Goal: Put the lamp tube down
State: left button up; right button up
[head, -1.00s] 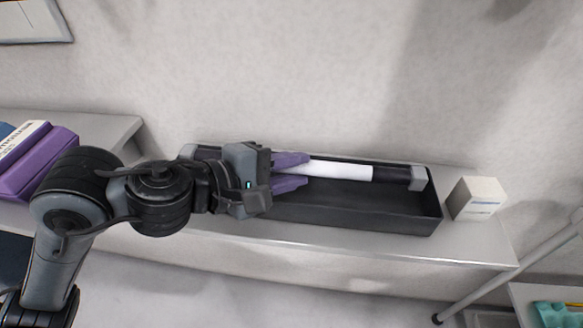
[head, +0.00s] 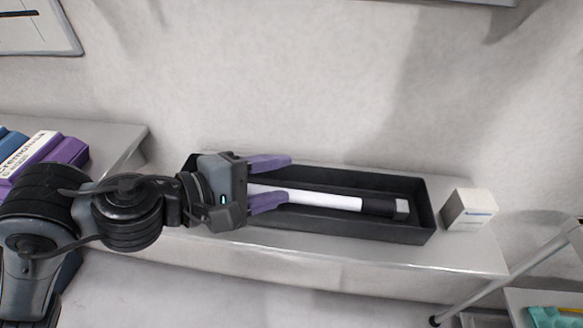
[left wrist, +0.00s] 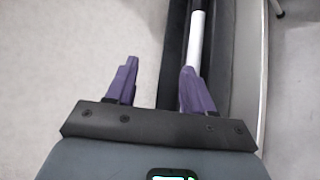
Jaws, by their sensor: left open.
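The lamp tube (head: 325,200) is white with a dark end section and a grey cap. It lies lengthwise inside a long black open tray (head: 385,231) on the shelf; its left end is hidden behind my gripper. My left gripper (head: 280,180) is open, its two purple fingers spread over the tray's left part. The near finger overlaps the tube in the head view. In the left wrist view the tube (left wrist: 195,45) runs away beyond the right finger, not between the fingers (left wrist: 155,82). My right gripper is not in view.
A small white box (head: 467,210) stands on the shelf just right of the tray. Purple and blue packages (head: 62,152) lie at the far left. The wall rises close behind the tray. The grey shelf (head: 440,254) has a narrow clear strip in front.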

pick_arm(q)
jog(key=p+v, duration=0.1)
jog(key=v, duration=0.7)
jog(key=shift+p, duration=0.3)
